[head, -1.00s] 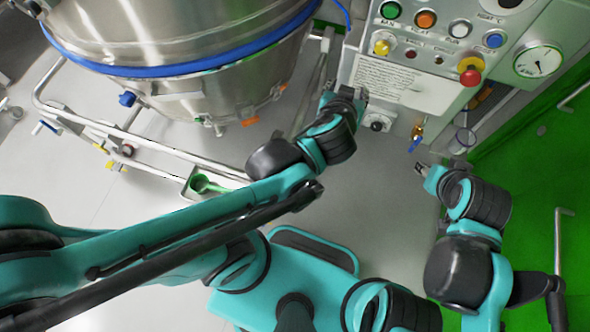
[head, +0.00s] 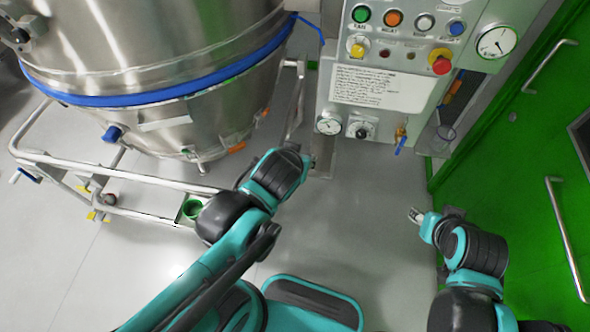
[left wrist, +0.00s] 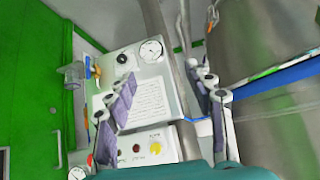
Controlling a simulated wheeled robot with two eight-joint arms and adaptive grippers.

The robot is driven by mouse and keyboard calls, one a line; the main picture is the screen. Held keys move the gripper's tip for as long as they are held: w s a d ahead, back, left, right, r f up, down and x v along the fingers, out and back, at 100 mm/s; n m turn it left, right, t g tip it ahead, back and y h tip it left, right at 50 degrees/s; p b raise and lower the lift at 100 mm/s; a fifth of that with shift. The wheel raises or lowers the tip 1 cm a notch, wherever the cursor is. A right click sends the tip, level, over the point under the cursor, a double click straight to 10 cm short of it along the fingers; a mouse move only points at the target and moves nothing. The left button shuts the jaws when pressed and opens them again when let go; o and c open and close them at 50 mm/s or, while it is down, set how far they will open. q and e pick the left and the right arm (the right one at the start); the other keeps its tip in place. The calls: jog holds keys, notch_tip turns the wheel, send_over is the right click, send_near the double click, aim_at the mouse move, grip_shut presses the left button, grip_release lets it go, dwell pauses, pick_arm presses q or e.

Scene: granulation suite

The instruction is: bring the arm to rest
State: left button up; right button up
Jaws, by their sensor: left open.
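My left gripper (head: 306,160) shows in the head view just below the lower left corner of the grey control panel (head: 322,88), its arm bent back toward me. In the left wrist view my left gripper (left wrist: 162,78) has its two fingers spread wide, with nothing between them, and the control panel (left wrist: 172,92) lies beyond. My right gripper (head: 417,215) hangs in the head view over bare floor, left of the green door. Its fingertips are small and partly hidden, so I cannot tell whether they are apart.
A steel vessel (head: 150,60) with a blue band stands at the left on a tubular frame (head: 120,178). The panel carries buttons, gauges and a blue-handled valve (head: 401,140). A green door (head: 525,150) is at the right. Floor between is clear.

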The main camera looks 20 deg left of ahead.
pick_arm(q)
jog(key=shift+s+f, duration=0.2)
jog(key=shift+s, duration=0.15)
pick_arm(e)
jog(key=shift+s+d+f, duration=0.1)
jog(key=shift+s+f, duration=0.05)
jog(key=shift+s, duration=0.1)
pick_arm(q)
jog(key=shift+m+g+h, duration=0.3)
jog(key=shift+g+h, duration=0.3)
jog(key=shift+g, duration=0.2)
jog(key=s, duration=0.1)
jog(key=s+a, duration=0.1)
jog(key=s, duration=0.1)
jog(key=s+a+f, duration=0.1)
jog(key=shift+s+a, duration=0.15)
jog(key=shift+s, duration=0.15)
dwell(0.8)
